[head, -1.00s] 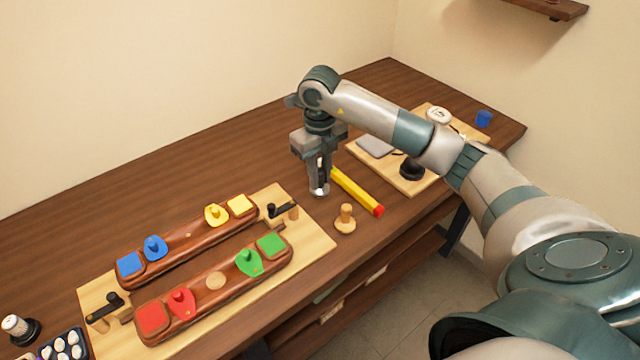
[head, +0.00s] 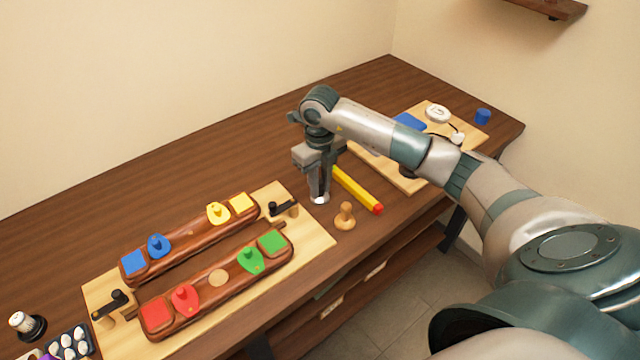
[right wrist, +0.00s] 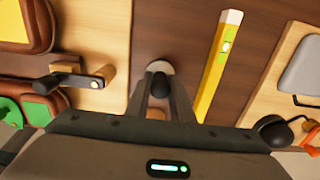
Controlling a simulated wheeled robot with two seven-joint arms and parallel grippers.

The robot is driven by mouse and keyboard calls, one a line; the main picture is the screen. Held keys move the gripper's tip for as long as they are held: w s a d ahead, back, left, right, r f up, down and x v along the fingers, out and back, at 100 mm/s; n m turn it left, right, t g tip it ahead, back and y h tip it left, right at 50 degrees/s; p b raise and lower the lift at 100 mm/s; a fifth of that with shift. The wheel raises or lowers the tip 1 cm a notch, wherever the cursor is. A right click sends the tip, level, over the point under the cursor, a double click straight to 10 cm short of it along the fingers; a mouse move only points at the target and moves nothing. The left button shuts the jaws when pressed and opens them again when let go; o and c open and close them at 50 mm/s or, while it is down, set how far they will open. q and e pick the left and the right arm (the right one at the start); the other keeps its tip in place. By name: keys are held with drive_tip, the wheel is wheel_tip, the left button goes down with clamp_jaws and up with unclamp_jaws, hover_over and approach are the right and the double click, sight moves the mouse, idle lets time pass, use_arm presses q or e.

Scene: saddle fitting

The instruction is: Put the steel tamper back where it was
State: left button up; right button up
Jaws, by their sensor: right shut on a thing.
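My right gripper (head: 319,190) points down over the bare tabletop between the fixture board and the yellow level. It is shut on the steel tamper (head: 320,199), whose shiny round base shows below the fingers. In the right wrist view the tamper's black knob (right wrist: 158,86) sits between the fingers, with its steel base (right wrist: 160,67) beyond. The tamper looks upright. I cannot tell whether its base touches the table. My left gripper is not in view.
The yellow level (head: 357,189) with a red end lies close right of the gripper. A wooden knobbed piece (head: 345,217) stands in front. The fixture board (head: 318,240) with two wooden bars is at left. Another board (head: 408,184) lies at right, partly behind my arm.

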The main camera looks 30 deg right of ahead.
sight(320, 180)
drive_tip(key=o, duration=0.9)
drive_tip(key=shift+r, duration=0.3)
wheel_tip(320, 180, up, 10)
drive_tip(key=b, duration=0.3)
drive_tip(key=shift+r, duration=0.8)
